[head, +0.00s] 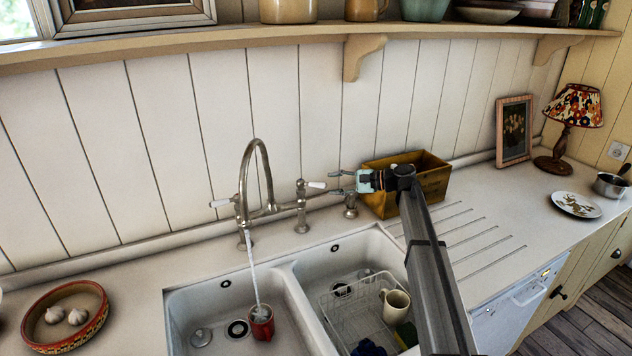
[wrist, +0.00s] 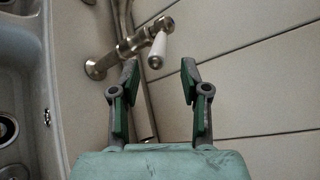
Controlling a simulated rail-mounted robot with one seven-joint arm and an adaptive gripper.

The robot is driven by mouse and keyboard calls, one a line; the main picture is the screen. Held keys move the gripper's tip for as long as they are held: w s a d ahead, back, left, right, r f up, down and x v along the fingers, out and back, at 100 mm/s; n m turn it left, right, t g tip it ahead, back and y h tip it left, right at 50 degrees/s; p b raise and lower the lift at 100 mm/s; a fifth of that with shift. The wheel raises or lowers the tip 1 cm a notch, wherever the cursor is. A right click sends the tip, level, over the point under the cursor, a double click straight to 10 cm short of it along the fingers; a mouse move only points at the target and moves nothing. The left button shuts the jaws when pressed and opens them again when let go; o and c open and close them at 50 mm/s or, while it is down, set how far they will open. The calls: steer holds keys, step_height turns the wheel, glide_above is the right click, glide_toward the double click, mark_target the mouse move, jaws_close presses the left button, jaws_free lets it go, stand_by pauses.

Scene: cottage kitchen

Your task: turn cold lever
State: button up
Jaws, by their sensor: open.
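A brass-grey bridge tap (head: 262,210) stands behind the sink with two white-handled levers. The right lever (head: 317,185) points right, toward my gripper (head: 336,182). The left lever (head: 221,203) points left. No hot or cold marking is readable. My gripper is open and empty, just right of the right lever. In the wrist view, that lever's white handle (wrist: 157,50) shows just beyond and between my open fingertips (wrist: 159,76), apart from both. Water runs from the spout into a red cup (head: 262,322) in the left basin.
A wooden box (head: 432,185) stands behind my gripper on the right. The wall (head: 220,110) is close behind the tap, with a shelf (head: 250,35) above. The right basin holds a wire rack (head: 345,310) and a cream mug (head: 395,305). A garlic bowl (head: 85,335) sits left.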

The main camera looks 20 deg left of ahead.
mark_target(316, 185)
steer(key=p+x, duration=0.2)
steer(key=x, duration=0.5)
steer(key=shift+w, duration=0.1)
jaws_close()
